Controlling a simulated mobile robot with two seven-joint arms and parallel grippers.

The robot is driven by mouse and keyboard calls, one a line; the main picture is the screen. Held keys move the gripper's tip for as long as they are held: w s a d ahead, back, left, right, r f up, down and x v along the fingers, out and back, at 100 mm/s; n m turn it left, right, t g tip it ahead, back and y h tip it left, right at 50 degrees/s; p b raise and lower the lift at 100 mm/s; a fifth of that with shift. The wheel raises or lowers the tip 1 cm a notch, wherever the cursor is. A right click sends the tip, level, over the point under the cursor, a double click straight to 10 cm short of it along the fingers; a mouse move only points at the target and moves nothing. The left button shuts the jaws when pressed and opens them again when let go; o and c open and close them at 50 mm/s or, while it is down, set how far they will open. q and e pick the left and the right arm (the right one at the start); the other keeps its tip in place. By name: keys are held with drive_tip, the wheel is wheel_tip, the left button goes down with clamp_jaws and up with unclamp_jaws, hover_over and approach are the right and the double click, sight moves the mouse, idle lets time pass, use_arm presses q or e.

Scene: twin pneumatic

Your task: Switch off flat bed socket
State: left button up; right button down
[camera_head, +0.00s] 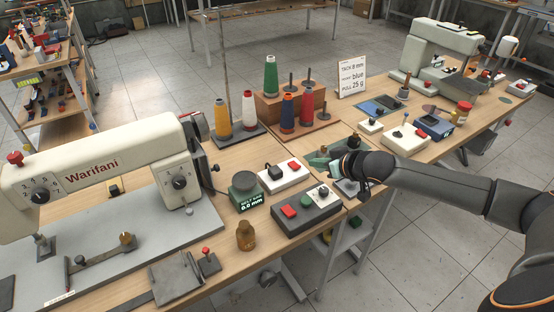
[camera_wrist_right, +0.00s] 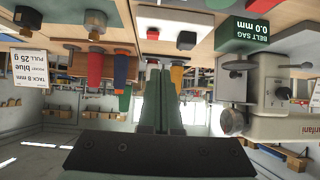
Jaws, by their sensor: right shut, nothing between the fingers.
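The likely flat bed socket is a white block (camera_head: 283,178) on the bench, right of the large cream sewing machine. It carries a black plug (camera_head: 274,172) and a red switch (camera_head: 294,165); I cannot tell the switch's position. In the right wrist view, which is upside down, the white block (camera_wrist_right: 172,22), red switch (camera_wrist_right: 152,34) and black plug (camera_wrist_right: 186,40) show beyond the fingertips. My right gripper (camera_head: 311,159) is shut and empty, just right of the red switch in the head view. It appears apart from it. My left gripper is out of view.
A dark control box (camera_head: 322,211) with red and green buttons stands in front of the socket. A green display reading belt sag 0.0 mm (camera_head: 250,199) is at its left. Thread cones (camera_head: 306,107) stand behind.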

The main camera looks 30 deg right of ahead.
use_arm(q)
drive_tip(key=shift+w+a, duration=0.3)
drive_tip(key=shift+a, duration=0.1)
use_arm(e)
drive_tip(key=shift+w+d+r, duration=0.65)
drive_tip(key=shift+w+r, duration=0.25)
hover_over(298, 167)
wheel_tip(298, 167, down, 6)
drive_tip(key=shift+r, duration=0.15)
drive_tip(key=f, duration=0.1)
drive_tip(key=s+f, duration=0.1)
drive_tip(key=shift+f, duration=0.3)
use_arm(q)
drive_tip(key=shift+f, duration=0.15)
use_arm(e)
drive_tip(key=shift+s+d+f, duration=0.1)
drive_tip(key=shift+s+f, duration=0.15)
drive_tip(key=shift+f, duration=0.3)
